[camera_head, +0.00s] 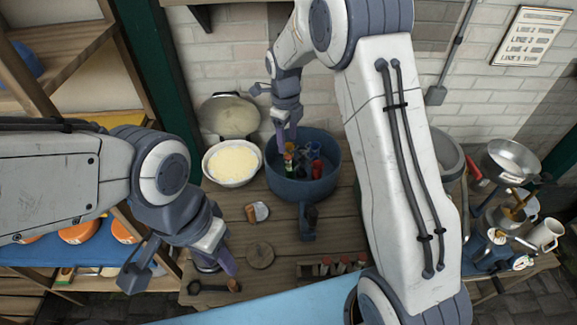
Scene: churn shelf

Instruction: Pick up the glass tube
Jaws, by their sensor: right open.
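I cannot pick out a glass tube for certain. A blue pot (328,181) on the wooden table holds several small items, among them a red one (316,168) and a blue one (313,149); these are too small to identify. My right gripper (287,143) points down over the left part of the pot, its jaws open, and partly covers the contents. A small wooden rack (308,271) with several red-topped pieces (342,264) stands near the table's front. My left gripper (222,262) hangs low over the table's left side; its jaw opening is not clear.
A white bowl of pale grains (233,162) stands left of the pot, with a round lid (230,115) behind it. A round wooden disc (260,254) lies in front. Metal pans (513,160) and a white mug (543,234) crowd the right side. Shelves (62,60) stand at left.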

